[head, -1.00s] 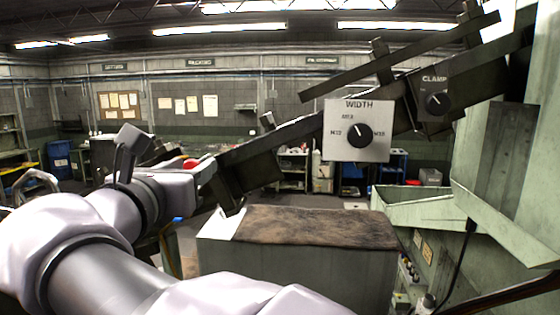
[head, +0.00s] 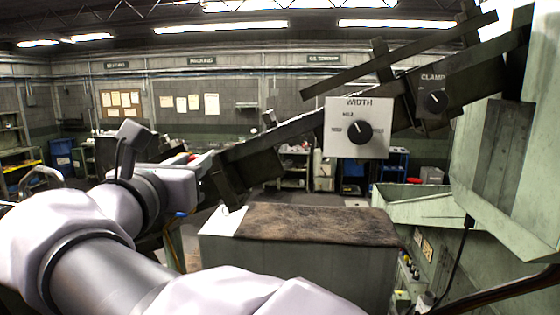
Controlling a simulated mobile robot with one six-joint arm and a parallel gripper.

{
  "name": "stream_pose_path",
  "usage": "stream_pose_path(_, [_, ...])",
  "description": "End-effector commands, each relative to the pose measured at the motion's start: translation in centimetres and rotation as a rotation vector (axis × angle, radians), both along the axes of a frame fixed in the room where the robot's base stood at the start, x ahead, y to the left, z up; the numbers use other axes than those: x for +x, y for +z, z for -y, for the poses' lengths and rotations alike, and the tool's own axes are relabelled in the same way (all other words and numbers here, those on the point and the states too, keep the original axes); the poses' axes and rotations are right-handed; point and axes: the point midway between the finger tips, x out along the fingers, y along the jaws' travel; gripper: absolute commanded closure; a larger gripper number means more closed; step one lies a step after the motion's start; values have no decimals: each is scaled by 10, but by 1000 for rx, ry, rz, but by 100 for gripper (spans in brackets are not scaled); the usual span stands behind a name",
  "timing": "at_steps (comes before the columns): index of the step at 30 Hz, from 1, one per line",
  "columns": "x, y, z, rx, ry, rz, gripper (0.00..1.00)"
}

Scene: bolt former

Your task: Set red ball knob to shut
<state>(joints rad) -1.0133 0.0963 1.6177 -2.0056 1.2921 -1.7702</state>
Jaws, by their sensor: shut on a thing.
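My gripper (head: 200,165) is at left centre in the head view, at the low end of a dark sloping rail (head: 270,160). It is shut on the red ball knob (head: 191,157). Only a small bit of red shows behind the top of the gripper; the rest of the knob and its lever are hidden. No marking for the knob's positions can be made out.
A white WIDTH panel (head: 371,146) with a black dial hangs on the rail, and a CLAMP dial (head: 437,99) sits further up right. A cabinet with a brown top (head: 310,224) stands below. Pale green machine walls (head: 510,185) close off the right.

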Motion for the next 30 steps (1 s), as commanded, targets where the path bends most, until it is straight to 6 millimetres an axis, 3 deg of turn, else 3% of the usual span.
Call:
stream_pose_path(26, [0,0,0,0,-1,-1,100])
stream_pose_path(30, [8,1,1,0,-2,-1,100])
